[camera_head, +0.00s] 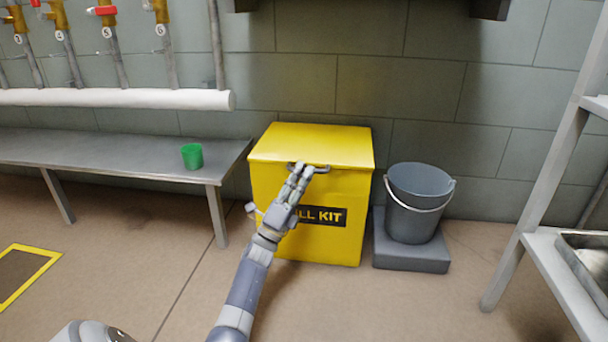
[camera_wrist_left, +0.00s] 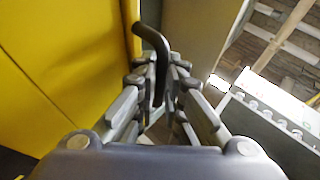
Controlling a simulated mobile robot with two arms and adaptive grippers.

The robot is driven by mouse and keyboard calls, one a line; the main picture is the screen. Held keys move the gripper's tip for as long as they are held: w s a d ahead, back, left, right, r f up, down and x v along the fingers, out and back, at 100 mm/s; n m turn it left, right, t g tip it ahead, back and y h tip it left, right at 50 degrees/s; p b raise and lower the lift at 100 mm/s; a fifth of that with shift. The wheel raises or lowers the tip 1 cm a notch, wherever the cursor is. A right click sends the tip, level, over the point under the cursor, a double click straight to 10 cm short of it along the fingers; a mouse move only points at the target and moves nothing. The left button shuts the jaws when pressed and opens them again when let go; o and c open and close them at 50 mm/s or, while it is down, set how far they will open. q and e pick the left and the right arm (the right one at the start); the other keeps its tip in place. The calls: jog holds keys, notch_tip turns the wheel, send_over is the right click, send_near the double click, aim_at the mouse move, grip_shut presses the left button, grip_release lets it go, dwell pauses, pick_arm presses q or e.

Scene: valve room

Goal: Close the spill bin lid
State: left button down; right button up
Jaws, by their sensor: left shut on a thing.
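The yellow spill bin (camera_head: 305,225) stands on the floor against the wall, with a dark label partly hidden by my left arm. Its yellow lid (camera_head: 312,145) lies over the top and looks down or nearly down; I cannot tell whether a small gap is left. A dark lid handle (camera_head: 320,170) sits at the lid's front edge. My left gripper (camera_head: 302,170) is at this handle. In the left wrist view the fingers (camera_wrist_left: 160,85) are closed around the dark bent handle (camera_wrist_left: 152,42), beside the yellow bin surface (camera_wrist_left: 60,60). My right gripper does not show.
A grey bucket (camera_head: 415,205) stands on a grey block (camera_head: 405,255) right of the bin. A metal bench (camera_head: 100,155) with a green cup (camera_head: 192,156) is on the left. A metal shelf (camera_head: 545,160) stands at the right. The floor before the bin is clear.

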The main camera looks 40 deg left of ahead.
pick_arm(q)
jog(key=shift+w+a+f, duration=0.15)
jog(key=shift+w+f, duration=0.05)
jog(key=shift+f, duration=0.3)
jog(key=c, duration=2)
grip_release()
jog(key=shift+o, duration=0.2)
jog(key=shift+w+f, duration=0.1)
jog(key=shift+f, duration=0.05)
